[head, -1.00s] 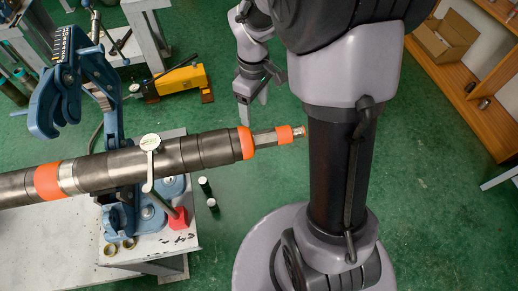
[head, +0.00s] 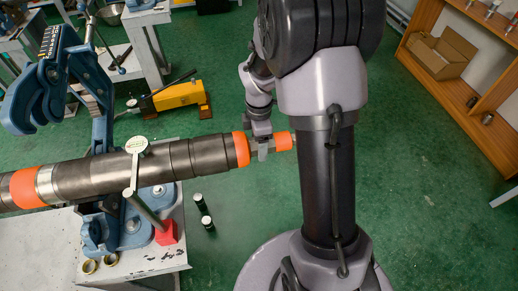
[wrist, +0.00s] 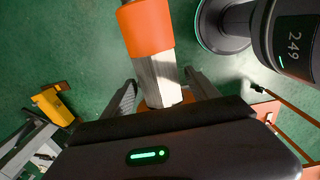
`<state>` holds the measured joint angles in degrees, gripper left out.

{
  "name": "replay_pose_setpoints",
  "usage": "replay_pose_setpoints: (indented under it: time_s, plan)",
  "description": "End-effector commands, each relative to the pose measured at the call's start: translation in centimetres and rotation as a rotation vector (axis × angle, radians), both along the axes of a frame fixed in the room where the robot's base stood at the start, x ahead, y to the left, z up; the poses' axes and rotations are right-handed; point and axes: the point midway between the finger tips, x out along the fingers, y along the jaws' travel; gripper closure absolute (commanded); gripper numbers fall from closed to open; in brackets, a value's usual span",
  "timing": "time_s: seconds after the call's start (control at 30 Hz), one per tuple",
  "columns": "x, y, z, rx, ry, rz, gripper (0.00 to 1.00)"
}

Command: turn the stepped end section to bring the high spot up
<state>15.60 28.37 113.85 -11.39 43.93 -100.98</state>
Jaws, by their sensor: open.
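The stepped end section (head: 284,141) juts from the right end of a long dark pipe (head: 100,174). It has a silver flat-sided part and an orange band. In the wrist view, the flat-sided part (wrist: 158,78) runs between my gripper's two fingers (wrist: 160,93). My gripper (head: 262,152) is open around it, with a gap showing beside the fingers; I cannot tell if either finger touches. An orange collar (head: 241,149) lies just left of the gripper. A round dial gauge (head: 137,145) stands over the pipe on a post with a red base (head: 166,232). The high spot cannot be made out.
A blue pipe vise (head: 103,130) holds the pipe at the white bench (head: 150,262). A yellow tool (head: 178,97) is on the floor behind. Wooden shelves (head: 460,90) stand at the right.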

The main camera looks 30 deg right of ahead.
Motion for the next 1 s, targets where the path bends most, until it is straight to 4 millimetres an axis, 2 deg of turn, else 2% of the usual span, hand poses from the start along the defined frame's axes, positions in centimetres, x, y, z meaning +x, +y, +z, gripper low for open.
replay_pose_setpoints:
  time_s: [0.1, 0.33, 0.37, 0.67, 1.0]
  plan:
    - [-0.01, 0.0, -0.85, 0.0, 0.0, 0.0, 0.31]
    - [0.0, 0.0, -0.8, 0.0, 0.0, 0.0, 0.31]
    - [0.0, 0.0, -0.79, 0.0, 0.0, 0.0, 0.35]
    - [0.0, 0.0, -0.78, 0.0, 0.0, 0.0, 0.93]
    - [-0.02, 0.02, -1.12, -0.021, -0.072, 0.001, 0.93]
